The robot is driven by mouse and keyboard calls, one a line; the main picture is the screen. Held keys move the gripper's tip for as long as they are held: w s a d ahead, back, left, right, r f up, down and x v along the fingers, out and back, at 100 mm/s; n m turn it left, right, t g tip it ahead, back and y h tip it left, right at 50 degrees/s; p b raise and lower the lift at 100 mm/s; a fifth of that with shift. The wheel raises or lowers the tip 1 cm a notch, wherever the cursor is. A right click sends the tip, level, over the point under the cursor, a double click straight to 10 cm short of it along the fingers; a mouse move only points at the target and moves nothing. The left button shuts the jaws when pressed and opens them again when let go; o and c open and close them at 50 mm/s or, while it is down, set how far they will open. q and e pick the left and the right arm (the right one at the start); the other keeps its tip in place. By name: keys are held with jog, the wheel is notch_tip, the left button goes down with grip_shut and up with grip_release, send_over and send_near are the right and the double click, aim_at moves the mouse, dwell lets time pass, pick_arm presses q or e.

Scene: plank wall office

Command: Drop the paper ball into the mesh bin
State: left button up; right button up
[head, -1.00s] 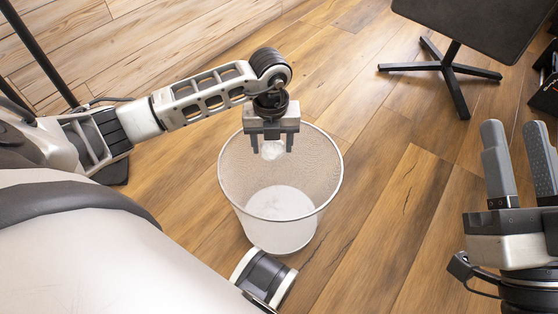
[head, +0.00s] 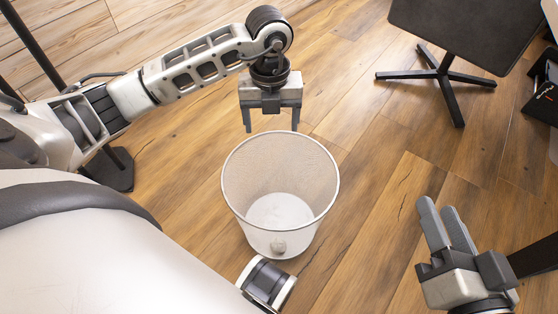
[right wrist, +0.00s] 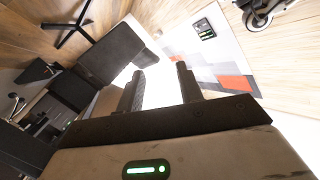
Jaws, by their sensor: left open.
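The mesh bin (head: 318,185) stands upright on the floor in the middle of the head view, its mouth facing up. The paper ball (head: 278,246) is a small grey lump low at the bin's near side. It appears to be inside, seen dimly through the mesh wall. My left gripper (head: 271,126) is open and empty, pointing down just above and behind the bin's far rim. My right gripper (head: 438,212) is off to the right of the bin, apart from it. It is open and empty, with a gap between its fingers in the right wrist view (right wrist: 160,85).
A dark table (head: 465,30) on a star-shaped foot stands at the back right. A black stand base (head: 110,170) is at the left. The wood floor (head: 365,190) between the bin and my right gripper is clear.

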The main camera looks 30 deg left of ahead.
pick_arm(q)
jog(key=shift+r+p, duration=0.4)
jog(key=shift+r, duration=1.4)
